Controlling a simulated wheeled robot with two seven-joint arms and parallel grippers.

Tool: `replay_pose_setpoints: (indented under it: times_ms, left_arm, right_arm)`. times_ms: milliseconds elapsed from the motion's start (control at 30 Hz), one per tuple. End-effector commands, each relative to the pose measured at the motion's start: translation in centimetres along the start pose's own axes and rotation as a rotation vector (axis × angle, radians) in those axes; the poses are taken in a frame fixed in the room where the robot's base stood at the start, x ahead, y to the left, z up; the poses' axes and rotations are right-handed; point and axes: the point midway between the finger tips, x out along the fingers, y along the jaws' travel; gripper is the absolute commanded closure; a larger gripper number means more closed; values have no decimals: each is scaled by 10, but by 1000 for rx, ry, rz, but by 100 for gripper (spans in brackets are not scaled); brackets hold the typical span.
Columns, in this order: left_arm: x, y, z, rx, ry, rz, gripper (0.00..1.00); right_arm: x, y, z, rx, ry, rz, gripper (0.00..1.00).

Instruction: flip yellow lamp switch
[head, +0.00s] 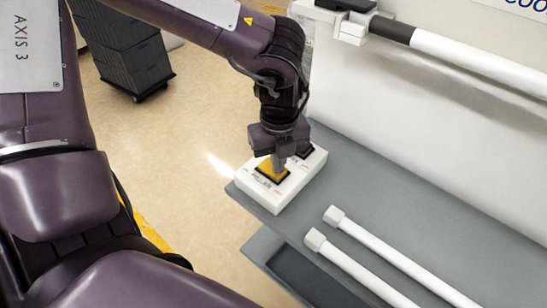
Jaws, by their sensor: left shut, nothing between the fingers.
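The yellow lamp switch (266,172) sits in a white switch box (283,202) on the left end of the grey shelf. A second, dark switch (304,152) sits behind it on the same box, partly hidden by my gripper. My left gripper (278,166) points down, shut and empty, with its fingertips over the yellow switch. They look to be at or very near its surface; I cannot tell if they touch. The gripper hides part of the yellow switch, and its position on or off is too small to tell. My right gripper is not in view.
Two white bars (400,258) lie across the grey shelf (350,190) to the right of the box. A white wall panel (400,110) with a white rail (480,62) rises behind it. Dark stacked crates (125,50) stand on the floor at the upper left.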

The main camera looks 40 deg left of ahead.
Motion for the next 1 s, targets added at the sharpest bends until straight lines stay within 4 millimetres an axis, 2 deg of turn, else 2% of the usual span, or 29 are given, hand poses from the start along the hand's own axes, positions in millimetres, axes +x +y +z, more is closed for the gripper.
replay_pose_setpoints:
  times_ms: [267,467,1000]
  left_arm:
    - [5,0,0,-1,-1,1,100]
    - [0,0,0,0,-1,0,100]
    - [-43,0,0,0,-2,-1,100]
  right_arm:
    - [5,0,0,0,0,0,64]
    - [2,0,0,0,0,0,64]
    - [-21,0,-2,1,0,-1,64]
